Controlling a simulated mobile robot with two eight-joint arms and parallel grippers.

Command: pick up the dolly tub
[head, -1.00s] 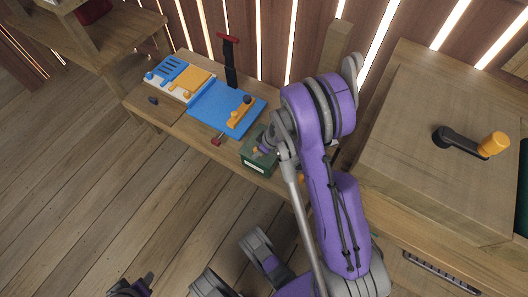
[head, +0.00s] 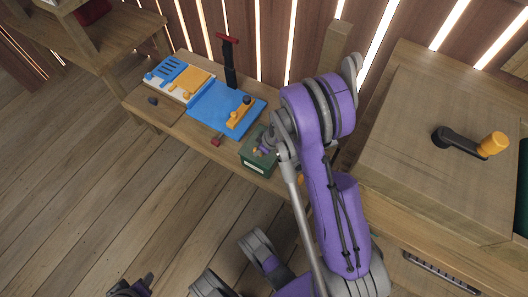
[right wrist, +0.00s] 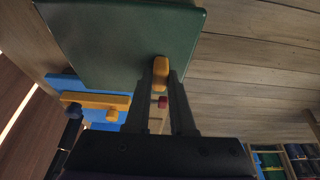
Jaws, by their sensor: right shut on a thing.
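A green box (head: 257,165) with a white label on its front stands at the front edge of the wooden bench in the head view. Nothing marks it clearly as the dolly tub. My right gripper (head: 262,150) is over its top, partly hidden by my arm. In the right wrist view, a flat green panel (right wrist: 115,40) fills the upper left. My right gripper (right wrist: 162,82) is shut on an orange-yellow knob (right wrist: 160,68) at the panel's edge. My left gripper (head: 132,286) shows only partly at the bottom left, away from the bench, and its jaws are unclear.
A blue tray (head: 208,108) with an orange tool (head: 240,112) lies left of the green box. A red-handled black tool (head: 229,62) stands behind. A large wooden chest (head: 440,170) with a black and orange crank (head: 470,143) is at right. The floor at left is clear.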

